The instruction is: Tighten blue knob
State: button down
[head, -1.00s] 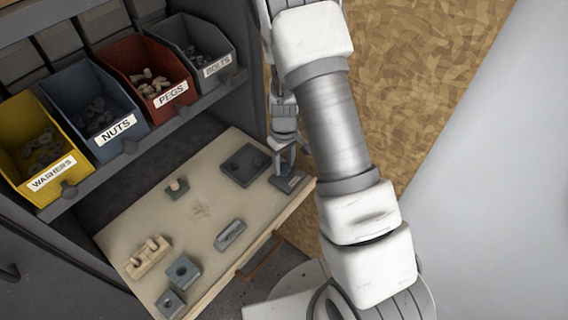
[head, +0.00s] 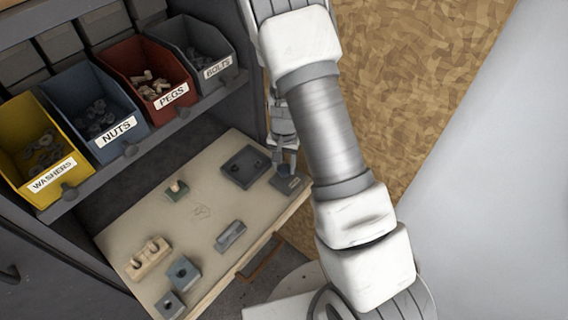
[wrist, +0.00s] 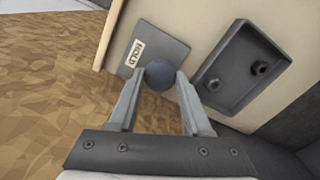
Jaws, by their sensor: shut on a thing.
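The blue knob (wrist: 160,75) is a dark blue round knob on a grey plate (wrist: 172,48) with a white label, at the top middle of the wrist view. My gripper (wrist: 160,79) is shut on the knob, one finger on each side. In the head view my gripper (head: 285,168) is at the right end of the workbench, just above the grey plate (head: 290,184). The knob is mostly hidden there by my gripper.
A dark tray (wrist: 243,68) with two small nut-like pieces lies beside the plate. The pale workbench (head: 200,211) carries several small blocks further left. Bins of washers (head: 52,182), nuts (head: 117,131), pegs (head: 169,93) and bolts (head: 218,67) stand above. The bench's front edge is close to the plate.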

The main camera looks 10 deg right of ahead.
aim_at(284, 168)
jog(key=m, duration=0.3)
jog(key=shift+r+m+p, duration=0.15)
jog(key=shift+m+p, duration=0.25)
jog(key=shift+w+m+p, duration=0.1)
jog(key=shift+m+p, duration=0.3)
jog(key=shift+m, duration=1.3)
jog(key=shift+c, duration=1.7)
grip_release()
notch_tip(284, 168, up, 17)
jog(key=p, duration=0.2)
jog(key=shift+r, duration=0.15)
